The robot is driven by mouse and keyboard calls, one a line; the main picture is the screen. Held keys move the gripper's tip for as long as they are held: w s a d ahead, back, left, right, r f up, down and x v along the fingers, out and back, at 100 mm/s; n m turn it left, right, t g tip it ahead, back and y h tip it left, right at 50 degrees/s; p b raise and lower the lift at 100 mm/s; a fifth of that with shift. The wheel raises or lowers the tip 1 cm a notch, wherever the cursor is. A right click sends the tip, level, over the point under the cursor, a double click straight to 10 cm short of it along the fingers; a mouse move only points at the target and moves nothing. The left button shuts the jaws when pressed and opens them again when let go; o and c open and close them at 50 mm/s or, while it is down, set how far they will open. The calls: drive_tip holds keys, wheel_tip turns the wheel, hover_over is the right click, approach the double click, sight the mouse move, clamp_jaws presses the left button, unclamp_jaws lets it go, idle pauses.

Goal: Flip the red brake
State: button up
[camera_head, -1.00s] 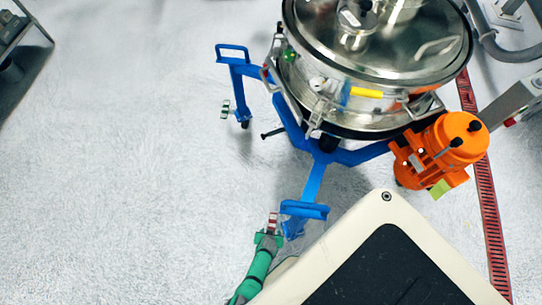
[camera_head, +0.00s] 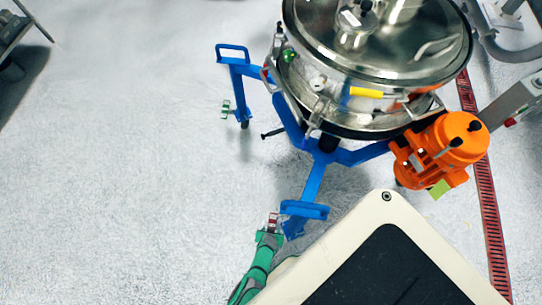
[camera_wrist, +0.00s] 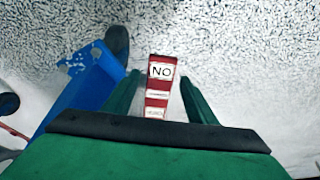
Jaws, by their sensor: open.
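The red brake (camera_wrist: 155,105) is a narrow red lever with white labels, one reading "NO". In the wrist view it lies between the two green fingers of my gripper (camera_wrist: 159,80), with gaps at its upper end. Its lower end is hidden behind the gripper body. My gripper is open. In the head view the brake (camera_head: 273,219) is a small red and white piece beside the blue leg's end, right at the tip of my green gripper (camera_head: 268,238). I cannot tell whether they touch.
The blue frame (camera_head: 314,184) carries the steel sifter (camera_head: 390,45) and an orange motor (camera_head: 440,150). A blue foot (camera_wrist: 85,85) and a dark wheel (camera_wrist: 117,42) stand left of the fingers. The pale floor (camera_head: 120,180) is clear at left.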

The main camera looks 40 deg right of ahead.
drive_tip(key=c, duration=1.1)
drive_tip(key=shift+w+d+r+g+y, duration=0.2)
drive_tip(key=shift+r+g+y, duration=0.05)
drive_tip(key=shift+g+y, duration=0.35)
drive_tip(key=shift+w+d+r+g+y, duration=0.15)
drive_tip(key=shift+r+g+y, duration=0.1)
drive_tip(key=shift+g+y, duration=0.3)
drive_tip(key=shift+w+d+r+g+y, duration=0.15)
drive_tip(key=shift+g+y, duration=0.35)
drive_tip(key=shift+y, duration=0.15)
drive_tip(key=shift+w+d+r+g+y, duration=0.1)
drive_tip(key=shift+g+y, duration=0.35)
drive_tip(key=shift+y, duration=0.15)
drive_tip(key=o, duration=1.1)
